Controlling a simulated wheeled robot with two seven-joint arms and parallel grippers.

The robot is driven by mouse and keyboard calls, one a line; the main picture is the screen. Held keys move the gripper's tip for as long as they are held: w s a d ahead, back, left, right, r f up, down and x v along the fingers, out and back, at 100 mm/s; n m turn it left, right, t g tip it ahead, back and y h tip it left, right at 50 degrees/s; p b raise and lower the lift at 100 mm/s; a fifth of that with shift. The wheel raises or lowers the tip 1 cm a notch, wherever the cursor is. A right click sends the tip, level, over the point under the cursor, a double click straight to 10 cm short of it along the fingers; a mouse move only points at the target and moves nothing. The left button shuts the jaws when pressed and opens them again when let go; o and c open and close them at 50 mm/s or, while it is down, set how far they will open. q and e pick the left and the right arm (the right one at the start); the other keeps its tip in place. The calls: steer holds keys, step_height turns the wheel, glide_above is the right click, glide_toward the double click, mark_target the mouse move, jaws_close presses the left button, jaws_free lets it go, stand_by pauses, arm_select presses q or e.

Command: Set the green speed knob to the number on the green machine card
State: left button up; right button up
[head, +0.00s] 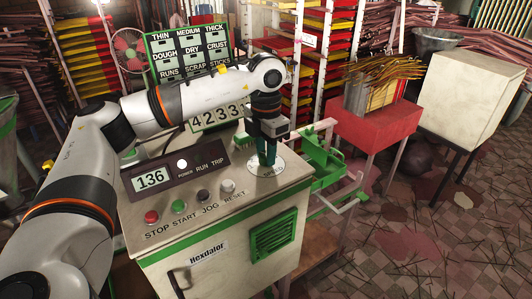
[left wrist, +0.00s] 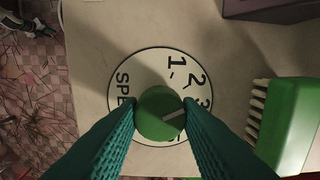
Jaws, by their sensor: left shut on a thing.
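The green speed knob (left wrist: 158,112) sits on a round white dial (left wrist: 124,82) marked with 1, 2, 3 and the letters SPE. A pale pointer line on the knob aims right and slightly up, roughly toward the 3; the exact setting is unclear. My left gripper (left wrist: 158,104) is shut on the knob, one finger on each side, and hides the lower dial. In the head view my left gripper (head: 266,158) points down at the dial (head: 265,168) on the machine's top right. A card (head: 217,115) behind the arm appears to read 4233. My right gripper is not in view.
A display reading 136 (head: 151,179) and several buttons (head: 180,207) lie left of the dial on the pale machine (head: 222,225). A green board of words (head: 180,50) stands behind. Green brackets (head: 335,165) extend right. A green-backed brush (left wrist: 290,125) is close to the gripper.

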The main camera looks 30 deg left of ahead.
arm_select(q)
steer(key=shift+n, duration=0.7)
steer(key=shift+r, duration=0.1)
steer(key=o, duration=1)
step_height(320, 180, up, 7)
steer(key=shift+f+b, duration=0.1)
steer(key=shift+b, duration=0.75)
step_height(320, 180, up, 5)
steer(key=shift+r+p, duration=0.1)
steer(key=shift+p, duration=0.4)
